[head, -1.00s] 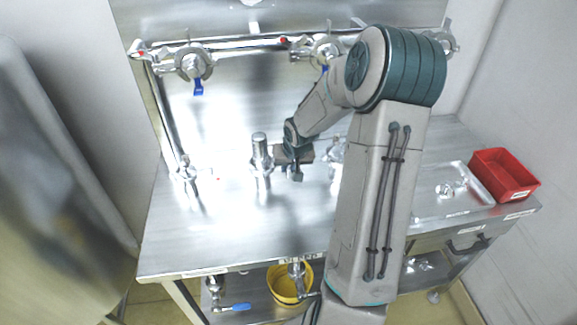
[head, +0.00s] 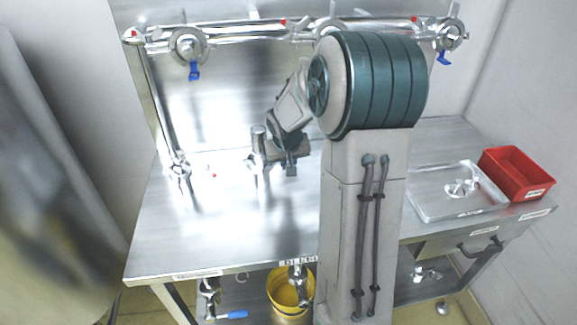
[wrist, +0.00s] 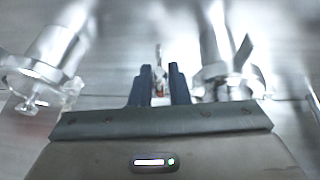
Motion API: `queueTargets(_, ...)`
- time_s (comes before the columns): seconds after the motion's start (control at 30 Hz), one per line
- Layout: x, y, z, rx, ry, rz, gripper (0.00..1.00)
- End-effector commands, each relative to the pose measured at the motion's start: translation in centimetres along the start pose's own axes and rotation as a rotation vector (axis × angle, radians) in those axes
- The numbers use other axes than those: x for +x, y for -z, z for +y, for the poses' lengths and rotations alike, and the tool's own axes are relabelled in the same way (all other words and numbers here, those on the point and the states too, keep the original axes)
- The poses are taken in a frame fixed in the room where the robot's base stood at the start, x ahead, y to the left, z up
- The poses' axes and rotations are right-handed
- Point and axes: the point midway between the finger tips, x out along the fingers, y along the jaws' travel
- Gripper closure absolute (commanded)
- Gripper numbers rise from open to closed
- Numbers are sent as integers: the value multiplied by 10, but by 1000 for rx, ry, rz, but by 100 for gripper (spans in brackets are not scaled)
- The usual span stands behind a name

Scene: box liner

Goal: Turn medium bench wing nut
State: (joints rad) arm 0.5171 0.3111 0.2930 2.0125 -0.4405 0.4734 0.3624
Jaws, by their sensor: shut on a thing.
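My gripper (wrist: 159,88) shows in the wrist view with its two dark fingers close together around a small, thin metal piece (wrist: 158,72), which appears to be a wing of the medium bench wing nut. The piece is blurred and its turn angle cannot be told. In the head view my gripper (head: 268,158) is low over the bench, right beside an upright metal post fitting (head: 258,140); the fingertips and wing nut are not clear there. In the wrist view, a fitting with a winged end (wrist: 30,95) is at left and another metal fitting (wrist: 225,75) is at right.
A pipe with blue-handled valves (head: 194,71) runs along the back. A metal tray (head: 425,205) with small winged parts and a red bin (head: 515,172) are at right. A yellow bucket (head: 288,308) is below. The bench's front left (head: 200,240) is clear.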

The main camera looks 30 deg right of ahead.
Motion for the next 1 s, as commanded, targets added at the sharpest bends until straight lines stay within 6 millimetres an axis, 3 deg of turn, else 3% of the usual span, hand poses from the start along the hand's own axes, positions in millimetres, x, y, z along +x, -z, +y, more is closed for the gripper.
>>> queueTargets(0.2, 0, -1, 0, 0, 0, -3, 100)
queueTargets(0.23, 0, -1, 0, 0, 0, -3, 76)
queueTargets(0.27, 0, -1, 0, 0, 0, -3, 72)
queueTargets(0.67, -8, 0, 0, 2, 0, 1, 72)
queueTargets(1.0, -72, 1, 0, 2, -1, 5, 72)
